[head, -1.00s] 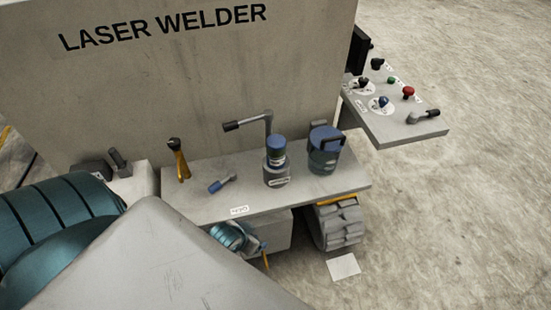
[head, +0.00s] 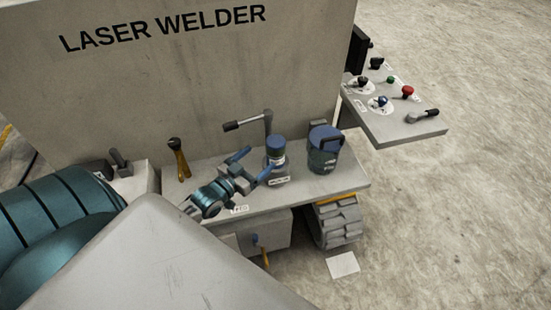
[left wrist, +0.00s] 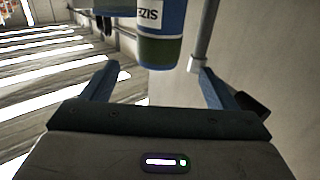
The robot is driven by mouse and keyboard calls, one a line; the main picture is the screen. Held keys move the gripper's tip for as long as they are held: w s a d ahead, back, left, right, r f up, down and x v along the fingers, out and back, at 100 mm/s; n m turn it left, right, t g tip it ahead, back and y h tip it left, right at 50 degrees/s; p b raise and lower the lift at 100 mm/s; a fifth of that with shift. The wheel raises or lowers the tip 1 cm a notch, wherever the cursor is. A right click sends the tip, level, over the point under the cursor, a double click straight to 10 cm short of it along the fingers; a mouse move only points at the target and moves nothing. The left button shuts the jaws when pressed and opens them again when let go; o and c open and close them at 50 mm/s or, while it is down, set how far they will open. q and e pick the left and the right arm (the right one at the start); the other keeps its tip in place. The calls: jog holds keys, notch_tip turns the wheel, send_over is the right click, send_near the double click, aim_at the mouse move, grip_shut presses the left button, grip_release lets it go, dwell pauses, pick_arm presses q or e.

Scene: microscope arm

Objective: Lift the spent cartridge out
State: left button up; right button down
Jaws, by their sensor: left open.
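The likely cartridge is a small blue-capped cylinder (head: 276,145) with a pale band. It stands upright in a grey holder (head: 277,169) on the machine's shelf. In the left wrist view a labelled blue and dark green cylinder (left wrist: 161,35) shows ahead, between the finger lines and beyond the tips. My left gripper (head: 255,163) is open and empty, just left of the cylinder, its fingers pointing towards it. Its open fingers also show in the left wrist view (left wrist: 152,68). I cannot tell whether a finger touches the holder. My right gripper is not in view.
A crank-like arm with a dark grip (head: 247,122) stands behind the cylinder. A wider blue-topped canister (head: 325,152) with a dark handle is close on its right. A yellow-stemmed lever (head: 181,160) stands at the shelf's left. A control panel (head: 400,128) juts out at the right.

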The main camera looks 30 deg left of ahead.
aim_at(268, 150)
pick_arm(q)
jog(key=w+b, duration=0.2)
jog(key=w, duration=0.1)
jog(key=w+b, duration=0.1)
jog(key=shift+w+d+f+b, duration=0.1)
jog(key=shift+w+d+b, duration=0.15)
jog(key=shift+b, duration=0.05)
jog(key=shift+w+r+b, duration=0.2)
jog(key=shift+w+b, duration=0.25)
jog(key=shift+w, duration=0.1)
jog(key=shift+w+f, duration=0.1)
jog(key=w+b, duration=0.2)
jog(key=b, duration=0.1)
jog(key=w+d+b, duration=0.1)
jog(key=w+b, duration=0.1)
jog(key=shift+w+f, duration=0.1)
jog(key=shift+f, duration=0.2)
jog(key=shift+w+r, duration=0.1)
jog(key=shift+w, duration=0.25)
